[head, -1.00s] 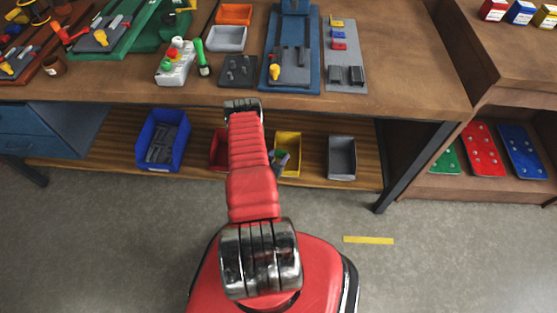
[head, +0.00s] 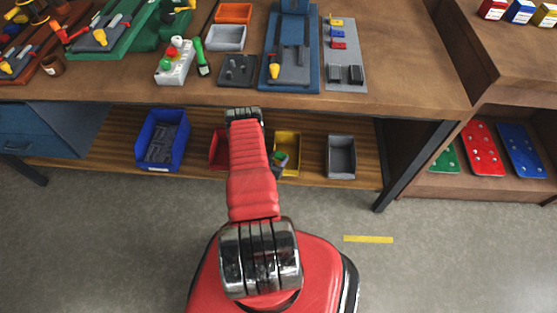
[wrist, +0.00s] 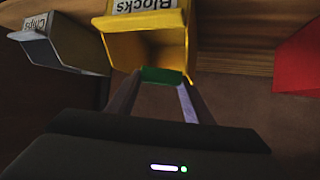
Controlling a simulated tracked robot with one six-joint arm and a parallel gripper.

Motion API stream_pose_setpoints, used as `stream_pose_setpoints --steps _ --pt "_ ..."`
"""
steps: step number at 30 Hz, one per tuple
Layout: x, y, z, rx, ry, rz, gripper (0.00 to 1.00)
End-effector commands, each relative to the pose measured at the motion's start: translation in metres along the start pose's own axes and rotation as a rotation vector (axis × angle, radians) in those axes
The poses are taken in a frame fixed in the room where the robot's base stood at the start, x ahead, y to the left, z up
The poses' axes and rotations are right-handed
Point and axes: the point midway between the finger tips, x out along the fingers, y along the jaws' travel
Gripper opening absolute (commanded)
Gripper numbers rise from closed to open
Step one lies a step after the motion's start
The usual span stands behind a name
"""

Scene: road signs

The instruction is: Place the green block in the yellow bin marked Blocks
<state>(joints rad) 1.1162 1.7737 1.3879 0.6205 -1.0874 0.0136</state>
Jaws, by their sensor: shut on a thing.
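The yellow bin marked Blocks (head: 293,141) stands on the lower shelf under the workbench. In the wrist view the bin (wrist: 147,48) shows its open side and its Blocks label at the top. My gripper (head: 280,163) is partly hidden behind my red arm in the head view. In the wrist view my gripper (wrist: 161,80) is shut on the green block (wrist: 162,75), held between its fingertips at the near edge of the bin. The green block (head: 279,156) also shows small in front of the yellow bin's inside. I cannot tell how high it is above the bin.
A red bin (head: 217,150) is left of the yellow one and a grey bin (head: 341,157) right of it. A blue bin (head: 163,140) with grey parts stands further left. The bench top (head: 420,80) overhangs the shelf. A dark table leg (head: 415,165) is at right.

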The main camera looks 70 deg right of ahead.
Motion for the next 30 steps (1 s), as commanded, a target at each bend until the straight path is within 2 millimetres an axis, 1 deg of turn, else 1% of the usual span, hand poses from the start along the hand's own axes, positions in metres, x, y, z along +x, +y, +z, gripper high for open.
stream_pose_setpoints --steps 4,5,12,13,24,29,30 --pt "0.001 0.0 0.001 0.0 0.0 0.0 0.21" --pt "0.001 0.0 0.002 0.0 0.0 0.0 0.47" --pt "0.001 0.0 0.002 0.0 -0.001 0.0 0.64" --pt "0.001 0.0 0.002 -0.001 -0.001 0.0 0.65" --pt "-0.001 0.0 -0.002 -0.001 0.0 0.0 0.65" --pt "-0.007 0.0 -0.011 -0.001 0.0 0.0 0.65" --pt "-0.012 -0.001 -0.009 -0.003 -0.001 -0.001 0.65"
